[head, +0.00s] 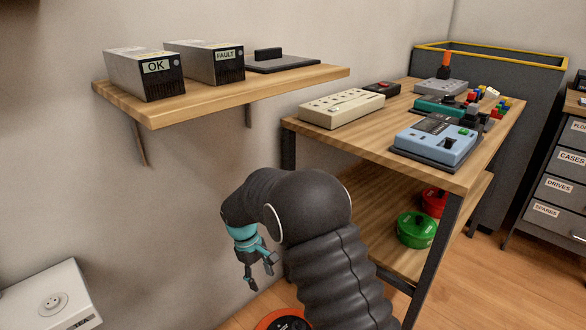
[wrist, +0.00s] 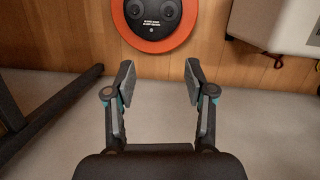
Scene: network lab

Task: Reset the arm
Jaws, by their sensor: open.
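My gripper (head: 262,268) hangs at the end of my dark arm, pointing down, in front of the wall and left of the wooden table. In the wrist view my gripper (wrist: 158,85) has its two fingers spread apart with nothing between them. My arm is bent, with its upper part in the lower middle of the head view.
A wall shelf (head: 225,98) holds boxes marked OK (head: 146,75) and FAULT (head: 207,62). The table (head: 372,145) carries several devices, with red and green pots below. An orange-rimmed disc (wrist: 155,46) lies on the wooden floor near a white box (wrist: 285,25).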

